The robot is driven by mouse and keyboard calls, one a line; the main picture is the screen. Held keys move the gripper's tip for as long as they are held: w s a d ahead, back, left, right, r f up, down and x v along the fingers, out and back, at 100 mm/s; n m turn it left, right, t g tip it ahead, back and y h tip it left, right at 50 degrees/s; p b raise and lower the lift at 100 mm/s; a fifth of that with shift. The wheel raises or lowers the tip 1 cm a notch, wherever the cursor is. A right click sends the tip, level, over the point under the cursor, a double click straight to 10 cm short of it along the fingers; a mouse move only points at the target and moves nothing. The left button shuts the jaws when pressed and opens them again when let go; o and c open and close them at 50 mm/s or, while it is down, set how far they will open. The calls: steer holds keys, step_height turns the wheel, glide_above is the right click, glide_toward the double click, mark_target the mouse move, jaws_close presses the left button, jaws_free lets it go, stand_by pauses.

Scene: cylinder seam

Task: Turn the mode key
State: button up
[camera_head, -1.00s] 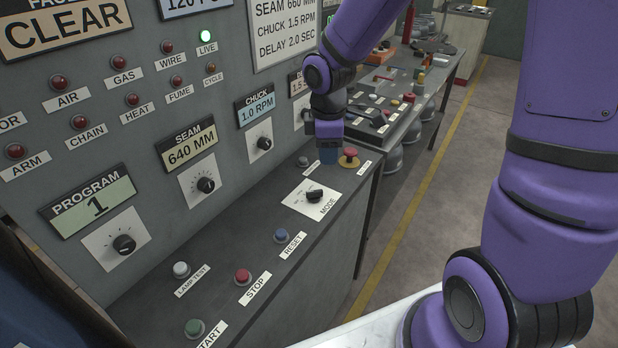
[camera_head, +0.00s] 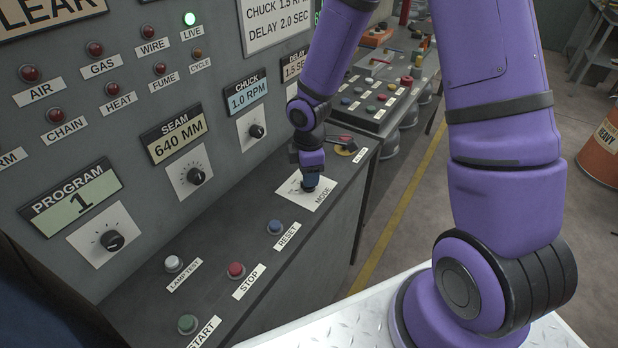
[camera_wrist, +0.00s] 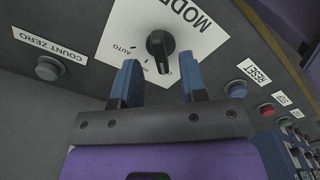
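The mode key is a black rotary knob (camera_wrist: 161,48) on a white plate (camera_wrist: 190,22) marked MODE and AUTO, seen upside down in the wrist view. In the head view the white plate (camera_head: 318,203) lies on the console's sloping ledge, and my gripper mostly hides the knob. My gripper (camera_wrist: 160,82) has two blue fingers spread apart with nothing between them. In the wrist view the knob shows just beyond the gap between the fingertips. In the head view my gripper (camera_head: 310,182) is over the plate; whether it touches the knob I cannot tell.
Near the plate are a blue RESET button (camera_head: 275,228), a red STOP button (camera_head: 236,270), a white LAMP TEST button (camera_head: 173,263) and a green START button (camera_head: 187,323). A COUNT ZERO button (camera_wrist: 49,68) sits on the other side. The upright panel (camera_head: 225,150) rises behind.

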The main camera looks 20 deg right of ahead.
steer(key=shift+f, duration=1.05)
jaws_close()
steer(key=shift+m, duration=0.4)
steer(key=m, duration=0.3)
steer(key=shift+m, duration=2.5)
